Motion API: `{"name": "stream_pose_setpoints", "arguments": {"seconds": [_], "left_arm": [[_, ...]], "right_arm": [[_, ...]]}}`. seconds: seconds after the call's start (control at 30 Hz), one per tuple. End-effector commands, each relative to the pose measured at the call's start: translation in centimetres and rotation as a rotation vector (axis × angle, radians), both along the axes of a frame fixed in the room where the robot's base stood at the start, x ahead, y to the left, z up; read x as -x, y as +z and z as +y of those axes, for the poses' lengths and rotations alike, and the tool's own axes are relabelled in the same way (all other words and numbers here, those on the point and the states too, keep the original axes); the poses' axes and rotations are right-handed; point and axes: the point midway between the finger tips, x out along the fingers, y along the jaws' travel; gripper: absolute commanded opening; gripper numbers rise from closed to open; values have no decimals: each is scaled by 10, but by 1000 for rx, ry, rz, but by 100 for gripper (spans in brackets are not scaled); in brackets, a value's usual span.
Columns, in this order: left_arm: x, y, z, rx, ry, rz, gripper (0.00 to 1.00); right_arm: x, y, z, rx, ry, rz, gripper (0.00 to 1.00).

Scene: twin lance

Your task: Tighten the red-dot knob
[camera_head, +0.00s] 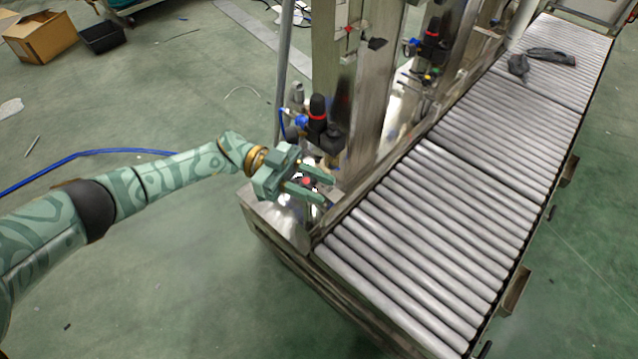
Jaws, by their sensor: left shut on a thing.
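My left gripper (318,188) reaches in from the left over the near corner of the steel machine frame. Its two green fingers close around a small knob with a red dot (306,181). The dot shows between the fingers; most of the knob is hidden by them. My right gripper is not in view.
A black regulator with a red ring (317,117) and a blue fitting stands just behind the gripper, beside a steel post (355,60). A roller conveyor (440,220) runs along the right. A blue hose (90,153) lies on the green floor.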

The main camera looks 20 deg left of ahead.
Motion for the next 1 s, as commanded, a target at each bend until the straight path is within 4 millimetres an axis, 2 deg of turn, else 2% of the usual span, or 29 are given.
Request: {"name": "stream_pose_setpoints", "arguments": {"seconds": [0.03,0.2,0.5,1.0], "left_arm": [[-1,-5,1,-6,-38,3,10],[1,-1,1,-6,-177,2,10],[5,0,2,-6,-349,0,10],[7,0,3,-2,-423,-2,10]], "right_arm": [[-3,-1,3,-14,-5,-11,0],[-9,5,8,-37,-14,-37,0],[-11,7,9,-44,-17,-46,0],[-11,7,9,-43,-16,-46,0]]}}
